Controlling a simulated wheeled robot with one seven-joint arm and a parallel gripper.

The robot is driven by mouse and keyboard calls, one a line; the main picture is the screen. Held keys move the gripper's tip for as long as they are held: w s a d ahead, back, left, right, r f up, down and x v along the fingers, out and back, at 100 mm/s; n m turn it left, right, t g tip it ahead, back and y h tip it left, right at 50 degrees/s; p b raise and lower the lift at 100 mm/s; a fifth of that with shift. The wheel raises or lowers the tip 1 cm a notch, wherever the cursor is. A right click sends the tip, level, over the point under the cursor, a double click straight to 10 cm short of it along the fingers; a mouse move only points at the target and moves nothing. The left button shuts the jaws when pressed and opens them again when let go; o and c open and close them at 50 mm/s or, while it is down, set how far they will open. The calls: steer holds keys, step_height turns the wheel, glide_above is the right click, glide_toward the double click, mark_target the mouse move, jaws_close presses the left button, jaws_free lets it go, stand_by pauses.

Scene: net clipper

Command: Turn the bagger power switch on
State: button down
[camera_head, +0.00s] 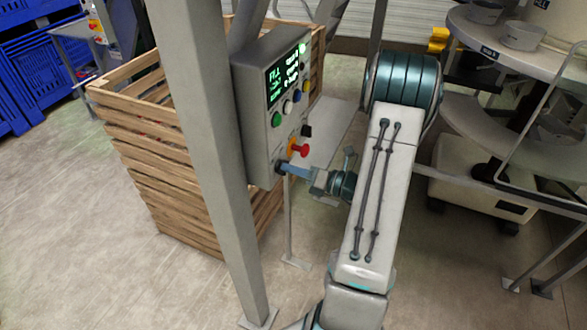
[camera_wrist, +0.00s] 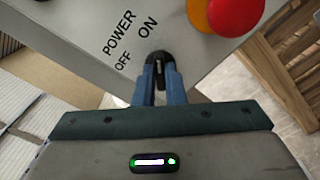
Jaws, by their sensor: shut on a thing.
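The bagger control box (camera_head: 248,105) is grey and mounted on a post, with a lit green display and several coloured buttons. The power switch (camera_wrist: 158,62) is a black rotary knob at the box's lower edge, beside the printed words POWER, OFF and ON. My gripper (camera_wrist: 160,78) has its two blue fingers on either side of the knob and is shut on it. In the head view my gripper (camera_head: 284,169) reaches the box's lower corner from the right. The fingers hide part of the knob, and which label it points to is not clear.
A red emergency stop button (camera_head: 298,148) sits just above the switch; it also shows in the wrist view (camera_wrist: 236,12). A grey post (camera_head: 205,150) stands left of the box. A slatted wooden crate (camera_head: 165,160) is behind. A round table (camera_head: 510,45) stands at right.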

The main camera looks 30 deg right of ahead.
steer(key=c, duration=1.5)
jaws_free()
steer(key=shift+d+r, duration=0.1)
steer(key=shift+d, duration=0.05)
steer(key=b+v, duration=0.3)
steer(key=v, duration=1)
steer(key=shift+s+d+b, duration=0.2)
steer(key=shift+s+b, duration=0.05)
steer(key=shift+b, duration=0.05)
steer(key=shift+a, duration=0.1)
